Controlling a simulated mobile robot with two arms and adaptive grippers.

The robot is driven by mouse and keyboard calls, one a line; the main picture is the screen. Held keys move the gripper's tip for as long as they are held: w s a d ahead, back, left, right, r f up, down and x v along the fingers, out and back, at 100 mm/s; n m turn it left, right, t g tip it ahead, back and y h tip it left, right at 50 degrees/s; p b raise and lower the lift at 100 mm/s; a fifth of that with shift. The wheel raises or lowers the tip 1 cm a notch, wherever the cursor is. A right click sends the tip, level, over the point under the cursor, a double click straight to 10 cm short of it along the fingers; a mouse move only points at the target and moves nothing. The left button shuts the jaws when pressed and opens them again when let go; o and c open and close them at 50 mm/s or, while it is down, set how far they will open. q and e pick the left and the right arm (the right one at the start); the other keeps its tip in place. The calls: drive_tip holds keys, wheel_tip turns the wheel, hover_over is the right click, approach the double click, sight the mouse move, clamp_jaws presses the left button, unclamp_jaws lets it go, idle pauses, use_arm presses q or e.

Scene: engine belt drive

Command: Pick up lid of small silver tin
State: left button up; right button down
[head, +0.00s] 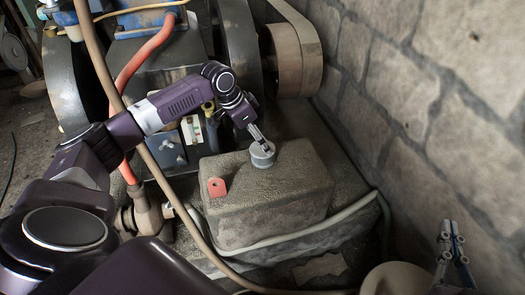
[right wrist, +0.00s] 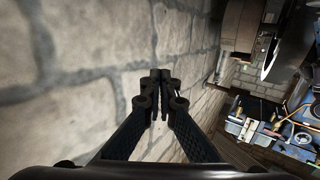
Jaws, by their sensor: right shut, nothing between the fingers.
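The small silver tin (head: 262,160), round and grey with its lid on top, stands on the top of a dusty block. My left gripper (head: 263,146) points down at the lid from above, its fingertips at or just over the lid's middle. I cannot tell whether they grip it. My right gripper (head: 451,226) is at the lower right of the head view, away from the tin, beside the stone wall. In the right wrist view its fingers (right wrist: 160,76) are together with nothing between them; the tin does not show there.
The dusty block (head: 270,205) also carries a small red tag (head: 217,187) left of the tin. A stone wall (head: 430,110) rises close on the right. Belt wheels (head: 290,60) stand behind. Hoses (head: 325,225) run around the block's front.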

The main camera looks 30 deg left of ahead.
use_arm(q)
drive_tip(key=b+x, duration=0.1)
drive_tip(key=x, duration=0.2)
drive_tip(key=shift+f, duration=0.2)
use_arm(e)
wheel_tip(320, 180, up, 8)
drive_tip(key=s+t+y, duration=0.1)
drive_tip(key=t, duration=0.3)
drive_tip(key=shift+a+r+y, duration=0.2)
drive_tip(key=shift+a+y, duration=0.1)
drive_tip(key=shift+a, duration=0.1)
use_arm(q)
drive_tip(key=shift+c, duration=0.4)
drive_tip(key=c, duration=0.9)
drive_tip(key=shift+r, duration=0.1)
use_arm(e)
drive_tip(key=shift+f, duration=0.1)
